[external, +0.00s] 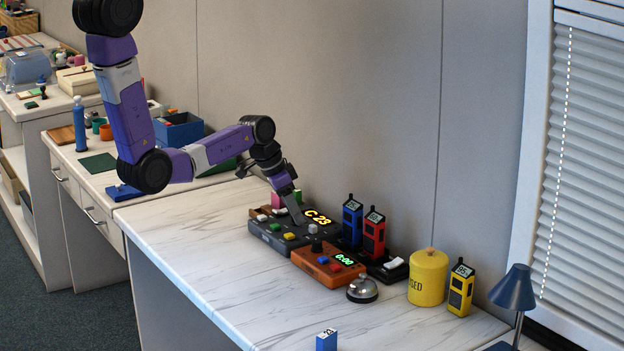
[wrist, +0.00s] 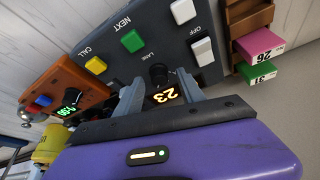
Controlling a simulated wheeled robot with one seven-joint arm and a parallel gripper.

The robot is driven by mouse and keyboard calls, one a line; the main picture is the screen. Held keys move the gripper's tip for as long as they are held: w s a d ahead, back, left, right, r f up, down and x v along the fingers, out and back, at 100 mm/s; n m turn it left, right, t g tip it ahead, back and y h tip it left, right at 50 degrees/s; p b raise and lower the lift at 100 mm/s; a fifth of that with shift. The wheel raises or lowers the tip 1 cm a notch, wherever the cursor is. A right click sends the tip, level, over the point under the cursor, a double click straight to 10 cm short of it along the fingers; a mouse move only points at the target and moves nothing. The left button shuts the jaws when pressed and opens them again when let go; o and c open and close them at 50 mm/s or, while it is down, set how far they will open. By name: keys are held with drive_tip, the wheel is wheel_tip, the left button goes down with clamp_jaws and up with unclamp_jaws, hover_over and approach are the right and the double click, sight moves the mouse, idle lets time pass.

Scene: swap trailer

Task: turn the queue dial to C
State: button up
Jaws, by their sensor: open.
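The dark grey queue box (external: 264,232) stands on the marble-topped counter, and its lit display (external: 318,216) reads "C 23". In the wrist view the box (wrist: 133,62) carries a black dial (wrist: 159,72) beside the label "LANE". My gripper (wrist: 158,86) is open, with one finger on each side of the dial; I cannot tell whether they touch it. Part of the display (wrist: 166,96) shows "23" between the fingers; its letter is hidden here. In the external view my gripper (external: 296,214) points down at the box and hides the dial.
An orange timer box (external: 318,270) sits close in front of the queue box. Blue (external: 352,220) and red (external: 374,232) radios stand behind it. A bell (external: 362,290), a yellow canister (external: 428,278) and a yellow radio (external: 460,288) are to the right. The counter's front left is clear.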

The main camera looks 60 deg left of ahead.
drive_tip(key=d+b+v, duration=0.1)
drive_tip(key=v, duration=0.6)
drive_tip(key=shift+a+r, duration=0.45)
drive_tip(key=shift+a, duration=0.1)
drive_tip(key=shift+s, duration=0.1)
drive_tip(key=w+m+g+b, duration=0.1)
drive_tip(key=m+g, duration=0.1)
drive_tip(key=w+d+m+g+y+b, duration=0.1)
drive_tip(key=w+m+g+b, duration=0.1)
drive_tip(key=m, duration=0.1)
drive_tip(key=shift+w+r, duration=0.15)
drive_tip(key=shift+w, duration=0.15)
drive_tip(key=shift+s+m, duration=0.15)
drive_tip(key=shift+m, duration=0.15)
wheel_tip(320, 180, down, 8)
drive_tip(key=shift+r, duration=0.15)
